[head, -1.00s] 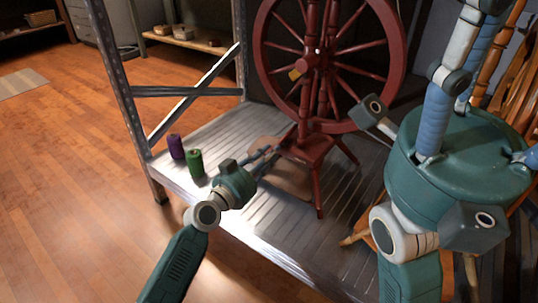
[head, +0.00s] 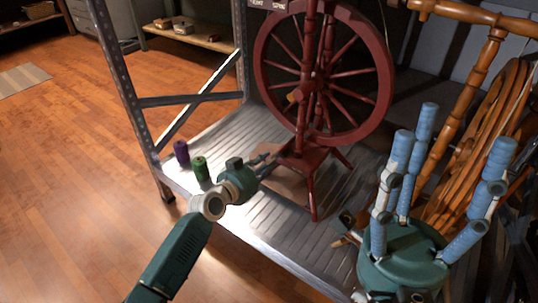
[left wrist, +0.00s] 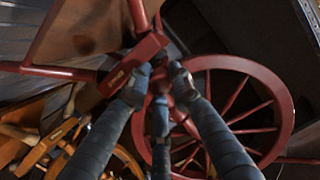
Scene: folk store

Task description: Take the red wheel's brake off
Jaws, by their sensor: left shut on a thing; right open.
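My left gripper (head: 272,160) is low at the wheel's red base (head: 303,155). In the left wrist view its fingers (left wrist: 155,78) close on a red part of the wheel, beside a small red block with a brown patch (left wrist: 117,77). The fingers hide the held part, and I cannot tell whether it is the brake. My right gripper (head: 438,170) is open, fingers up, apart from the wheel.
The metal shelf (head: 270,222) carries a purple spool (head: 181,152) and a green spool (head: 200,168) left of my left gripper. Wooden spinning wheels (head: 490,125) crowd the right side. A metal post (head: 125,95) bounds the shelf.

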